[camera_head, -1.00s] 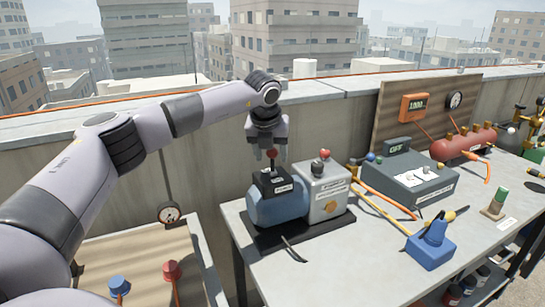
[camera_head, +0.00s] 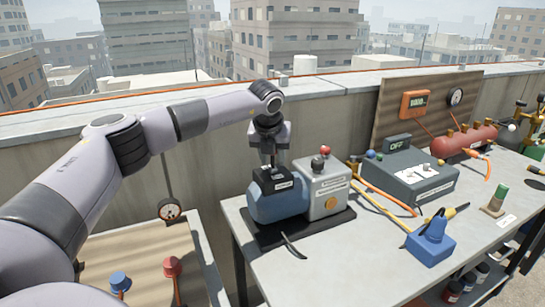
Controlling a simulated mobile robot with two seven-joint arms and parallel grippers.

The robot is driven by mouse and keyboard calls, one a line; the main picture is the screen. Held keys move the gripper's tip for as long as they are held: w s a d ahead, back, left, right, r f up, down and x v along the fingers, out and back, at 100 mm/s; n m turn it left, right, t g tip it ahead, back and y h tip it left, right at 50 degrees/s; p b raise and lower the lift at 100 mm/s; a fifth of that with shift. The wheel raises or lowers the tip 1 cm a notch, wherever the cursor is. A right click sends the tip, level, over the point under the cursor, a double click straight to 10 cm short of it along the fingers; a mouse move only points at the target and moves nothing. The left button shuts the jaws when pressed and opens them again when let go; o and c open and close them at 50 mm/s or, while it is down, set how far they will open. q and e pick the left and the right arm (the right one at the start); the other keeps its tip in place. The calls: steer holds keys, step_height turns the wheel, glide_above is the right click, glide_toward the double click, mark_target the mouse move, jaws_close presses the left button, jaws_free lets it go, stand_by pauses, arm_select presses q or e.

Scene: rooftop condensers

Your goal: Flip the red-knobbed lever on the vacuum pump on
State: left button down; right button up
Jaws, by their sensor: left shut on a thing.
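The vacuum pump (camera_head: 277,205) has a blue motor body and a grey box on a dark base at the left end of the bench. A small dark switch box (camera_head: 276,182) sits on the motor. Another red knob (camera_head: 325,150) stands on top of the grey box, apart from the gripper. My right gripper is not in view.
A grey console (camera_head: 408,178) with a display reading OFF stands right of the pump. A blue hand tool (camera_head: 431,240) lies near the bench's front, and a red tank (camera_head: 463,143) is further back. A lower table with a gauge (camera_head: 169,211) is at left.

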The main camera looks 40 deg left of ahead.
mark_target(278, 177)
arm_select(q)
steer(key=shift+s+d+f+m+t+y+b, duration=0.25)
steer(key=shift+y+b, duration=0.35)
steer(key=shift+b, duration=0.9)
steer(key=shift+d+f+n+t+y+b, duration=0.1)
steer(key=shift+d+t+y+b, duration=0.3)
steer(key=shift+b, duration=1.15)
steer(key=shift+s+d+f+m+t+y+b, duration=0.15)
steer(key=shift+t+y+b, duration=0.5)
steer(key=shift+b, duration=0.85)
steer(key=y+b, duration=0.2)
steer(key=b, duration=0.1)
steer(key=shift+d+b, duration=0.2)
steer(key=shift+b, duration=0.15)
steer(key=shift+d+f+t+b, duration=0.15)
steer(key=shift+t+b, duration=0.15)
steer(key=shift+b, duration=0.15)
steer(key=shift+s, duration=0.1)
steer(key=shift+d+f, duration=0.1)
steer(key=shift+f, duration=0.05)
steer(key=c, duration=1.1)
jaws_free()
steer(key=o, duration=0.3)
steer(key=shift+s, duration=0.1)
steer(key=shift+r, duration=0.3)
steer(key=shift+y, duration=0.25)
